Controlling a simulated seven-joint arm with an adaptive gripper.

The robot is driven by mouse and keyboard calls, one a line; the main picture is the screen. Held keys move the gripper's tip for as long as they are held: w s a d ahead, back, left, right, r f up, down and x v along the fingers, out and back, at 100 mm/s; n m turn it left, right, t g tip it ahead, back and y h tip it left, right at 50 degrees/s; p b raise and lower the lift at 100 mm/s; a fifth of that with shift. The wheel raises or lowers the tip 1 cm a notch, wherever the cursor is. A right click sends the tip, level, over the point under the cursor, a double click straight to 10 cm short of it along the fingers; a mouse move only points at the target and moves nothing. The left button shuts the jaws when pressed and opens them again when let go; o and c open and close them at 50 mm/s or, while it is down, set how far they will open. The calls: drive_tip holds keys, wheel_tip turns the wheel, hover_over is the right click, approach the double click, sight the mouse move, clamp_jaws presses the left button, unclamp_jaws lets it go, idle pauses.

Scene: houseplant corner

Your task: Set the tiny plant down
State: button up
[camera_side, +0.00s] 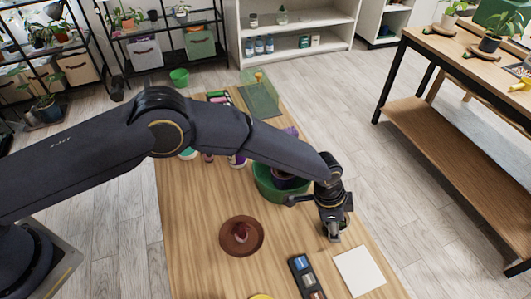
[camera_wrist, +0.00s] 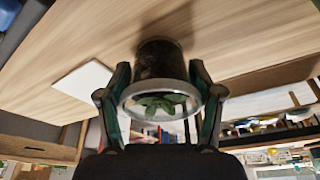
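The tiny plant (camera_wrist: 160,103) shows green leaves inside the pale rim of a small dark pot (camera_wrist: 159,61) in the wrist view. My gripper (camera_wrist: 159,72) has one finger on each side of the pot, and both appear to press on it. The pot's base is close to the wooden table top (camera_wrist: 225,25); I cannot tell whether it touches. In the side view my gripper (camera_side: 335,232) points down over the table's right part, and the plant is largely hidden by it.
A white square (camera_side: 359,270) lies just in front of my gripper. A green tub (camera_side: 264,186) stands close behind-left. A brown saucer (camera_side: 228,245) with a small reddish item is to the left. A black tray (camera_side: 294,264) holds small items. The table's right edge is near.

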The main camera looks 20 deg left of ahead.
drive_tip(key=o, duration=0.4)
drive_tip(key=shift+r, duration=0.3)
drive_tip(key=w+a+r+n, duration=0.1)
drive_tip(key=a+r, duration=0.3)
drive_tip(key=r, duration=0.3)
drive_tip(key=a+r+t, duration=0.1)
drive_tip(key=a+r, duration=0.3)
drive_tip(key=r, duration=0.3)
drive_tip(key=w+a+r+n, duration=0.1)
drive_tip(key=a+r, duration=0.2)
drive_tip(key=r, duration=0.4)
drive_tip(key=s+a+r+n+t+y, duration=0.1)
drive_tip(key=s+a+r+n, duration=0.1)
drive_tip(key=a+r, duration=0.55)
drive_tip(key=s+a+r+n+t, duration=0.1)
drive_tip(key=s+a+r+n, duration=0.2)
drive_tip(key=a, duration=0.7)
drive_tip(key=s+a+r+n, duration=0.1)
drive_tip(key=s+a+n, duration=0.1)
drive_tip(key=s+a, duration=0.3)
drive_tip(key=s+a+r+n+t+y, duration=0.1)
drive_tip(key=s+a+n, duration=0.2)
drive_tip(key=s+a, duration=0.3)
drive_tip(key=s+a+r+n+y, duration=0.1)
drive_tip(key=s+a+n, duration=0.1)
drive_tip(key=s+a, duration=0.4)
drive_tip(key=shift+s+a+n+t, duration=0.25)
drive_tip(key=shift+s+n+t, duration=0.05)
